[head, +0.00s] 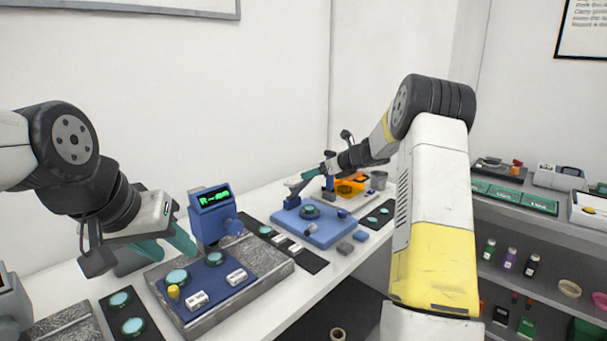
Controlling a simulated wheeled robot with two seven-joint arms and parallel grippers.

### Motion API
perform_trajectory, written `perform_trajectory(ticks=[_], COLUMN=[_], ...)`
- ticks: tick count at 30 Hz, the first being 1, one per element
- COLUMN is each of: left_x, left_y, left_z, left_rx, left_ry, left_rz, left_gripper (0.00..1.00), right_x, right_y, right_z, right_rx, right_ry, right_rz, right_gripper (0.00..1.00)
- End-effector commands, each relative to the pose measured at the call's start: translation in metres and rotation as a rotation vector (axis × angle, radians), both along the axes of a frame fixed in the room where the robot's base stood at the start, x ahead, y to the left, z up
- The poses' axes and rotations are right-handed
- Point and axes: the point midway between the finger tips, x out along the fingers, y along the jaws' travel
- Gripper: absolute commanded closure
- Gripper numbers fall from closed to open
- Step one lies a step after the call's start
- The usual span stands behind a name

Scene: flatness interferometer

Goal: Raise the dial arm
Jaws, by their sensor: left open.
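A blue gauge (211,212) with a lit green readout stands upright at the back of a grey speckled plate (276,268). A blue knob-like part (230,228) sticks out on its right side. I cannot tell which part is the dial arm. My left gripper (178,247), with teal fingers, is open just left of the gauge, above the plate's back left; whether it touches the gauge is unclear. My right gripper (303,181) is farther back by a blue fixture (329,233); its small fingertips do not show whether it is open.
A blue pad (239,289) on the plate carries green-topped discs, white blocks and a yellow knob (173,292). Dark strips with discs lie on both sides. An orange part (350,187) stands behind the blue fixture. Grey shelves (541,238) with bottles and trays are at right.

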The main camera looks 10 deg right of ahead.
Motion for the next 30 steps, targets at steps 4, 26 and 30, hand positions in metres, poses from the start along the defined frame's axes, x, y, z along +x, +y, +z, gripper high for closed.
perform_trajectory(ticks=[4,26,30], left_x=[0.000,0.000,0.000], left_y=[0.000,0.000,0.000], left_z=[0.000,0.000,0.000], left_rx=[0.000,0.000,0.000], left_ry=[0.000,0.000,0.000], left_rz=[0.000,0.000,0.000], left_gripper=[0.59,0.59,0.59], right_x=[-0.019,-0.053,-0.094], right_y=[-0.016,-0.018,0.010], right_z=[0.014,0.041,0.069], right_rx=[-0.001,-0.066,-0.246], right_ry=[-0.002,-0.031,-0.113], right_rz=[-0.001,0.060,0.220], right_gripper=[0.31,0.31,0.31])
